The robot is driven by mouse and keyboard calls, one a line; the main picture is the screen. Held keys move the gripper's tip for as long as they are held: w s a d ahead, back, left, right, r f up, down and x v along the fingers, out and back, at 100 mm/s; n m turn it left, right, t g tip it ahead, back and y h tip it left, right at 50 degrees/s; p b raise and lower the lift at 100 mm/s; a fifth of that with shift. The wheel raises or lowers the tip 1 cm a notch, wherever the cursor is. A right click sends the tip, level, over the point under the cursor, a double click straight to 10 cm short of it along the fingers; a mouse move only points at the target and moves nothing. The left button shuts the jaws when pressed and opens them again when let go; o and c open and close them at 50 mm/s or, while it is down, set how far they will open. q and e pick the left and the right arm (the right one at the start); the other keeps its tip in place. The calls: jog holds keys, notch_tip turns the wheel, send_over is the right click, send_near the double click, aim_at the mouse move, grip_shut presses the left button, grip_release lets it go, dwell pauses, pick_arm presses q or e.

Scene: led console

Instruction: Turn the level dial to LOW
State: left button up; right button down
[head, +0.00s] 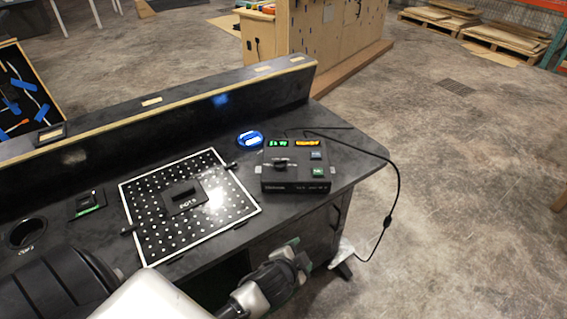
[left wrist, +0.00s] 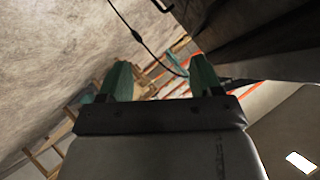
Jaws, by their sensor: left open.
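The console (head: 295,185) is a dark box near the right end of the black workbench. Its round black dial (head: 281,162) sits on the top left of the panel; its pointer and labels are too small to read. My left gripper (head: 297,250) is below and in front of the console, off the bench's front edge, apart from the dial. In the left wrist view its two green fingers (left wrist: 161,82) are spread with nothing between them. My right gripper is not in view.
The console also has a green display (head: 278,143), an orange display (head: 307,142), a blue button (head: 316,155) and a green button (head: 318,172). A perforated board (head: 150,205) lies left of it. A blue round item (head: 249,139) sits behind. A black cable (head: 397,185) hangs off the right.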

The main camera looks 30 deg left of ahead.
aim_at(282, 160)
pick_arm(q)
jog(key=w+d+r+m+h, duration=0.5)
jog(key=w+r+m+h, duration=0.25)
jog(key=r+m, duration=0.4)
jog(key=w+d+r+m+h, duration=0.5)
jog(key=w+r+m+h, duration=0.3)
jog(key=m, duration=0.7)
jog(key=a+m+g+y, duration=0.3)
jog(key=a, duration=0.2)
jog(key=w+a+r+m+g+y, duration=0.1)
jog(key=a+m+g+y, duration=0.2)
jog(key=a, duration=0.3)
jog(key=w+a+m+g+y+b, duration=0.1)
jog(key=a+m+g+y, duration=0.2)
jog(key=a, duration=0.3)
jog(key=shift+w+r+m+y, duration=0.15)
jog(key=shift+m+y, duration=0.7)
jog(key=s+a+r+g+y, duration=0.2)
jog(key=a+r+y, duration=0.2)
jog(key=a, duration=0.5)
jog(key=shift+n, duration=0.3)
jog(key=f, duration=1)
jog(key=shift+w+d+f, duration=0.15)
jog(key=shift+d+f, duration=0.1)
jog(key=shift+f, duration=0.1)
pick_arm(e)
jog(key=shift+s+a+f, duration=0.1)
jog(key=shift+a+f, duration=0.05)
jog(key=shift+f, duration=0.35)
